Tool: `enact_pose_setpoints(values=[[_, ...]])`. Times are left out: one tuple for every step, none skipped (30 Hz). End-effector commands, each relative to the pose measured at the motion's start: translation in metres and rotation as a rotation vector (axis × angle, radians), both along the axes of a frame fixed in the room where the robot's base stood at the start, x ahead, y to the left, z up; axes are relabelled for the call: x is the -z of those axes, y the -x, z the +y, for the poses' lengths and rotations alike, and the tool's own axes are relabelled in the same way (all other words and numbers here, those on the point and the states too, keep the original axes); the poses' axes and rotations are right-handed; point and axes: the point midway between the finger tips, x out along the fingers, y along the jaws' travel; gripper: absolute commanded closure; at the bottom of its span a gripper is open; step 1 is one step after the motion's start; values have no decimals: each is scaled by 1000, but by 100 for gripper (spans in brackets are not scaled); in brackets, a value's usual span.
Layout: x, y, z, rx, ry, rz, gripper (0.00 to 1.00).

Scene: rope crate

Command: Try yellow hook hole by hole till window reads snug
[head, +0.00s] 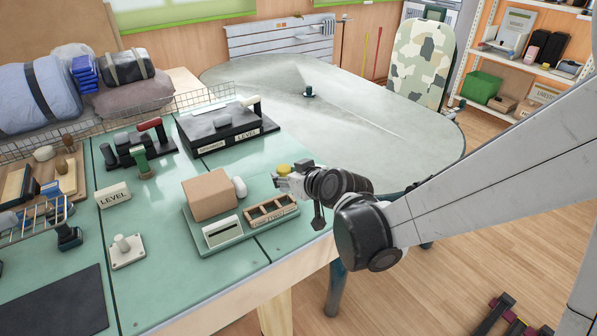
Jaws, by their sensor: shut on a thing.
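My gripper (283,181) is at the middle of the picture, at the right end of a green tray (203,245). It is shut on a small yellow piece, the yellow hook (283,168), whose rounded top shows above the fingers. Its lower part is hidden. A wooden block with several square openings (272,211) lies on the tray just below and left of the gripper. I cannot tell whether the hook touches it. A white box with a dark slot-like window (223,232) stands left of the block. Its reading is too small to make out.
A brown box (209,194) and a white rounded piece (240,187) stand on the tray behind the block. A black LEVEL unit (220,128) is farther back. A white plate with a peg (126,250) is at left. The round grey table (380,130) is mostly clear.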

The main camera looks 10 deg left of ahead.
Motion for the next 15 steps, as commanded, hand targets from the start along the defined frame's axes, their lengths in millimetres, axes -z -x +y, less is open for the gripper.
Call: enact_pose_setpoints(values=[[0, 0, 0, 0, 0, 0, 100], [0, 0, 0, 0, 0, 0, 100], [1, 0, 0, 0, 0, 0, 100], [1, 0, 0, 0, 0, 0, 100], [2, 0, 0, 0, 0, 0, 100], [3, 0, 0, 0, 0, 0, 100], [4, 0, 0, 0, 0, 0, 100], [5, 0, 0, 0, 0, 0, 100], [6, 0, 0, 0, 0, 0, 100], [8, 0, 0, 0, 0, 0, 100], [9, 0, 0, 0, 0, 0, 100], [10, 0, 0, 0, 0, 0, 100], [11, 0, 0, 0, 0, 0, 100], [12, 0, 0, 0, 0, 0, 100], [14, 0, 0, 0, 0, 0, 100]])
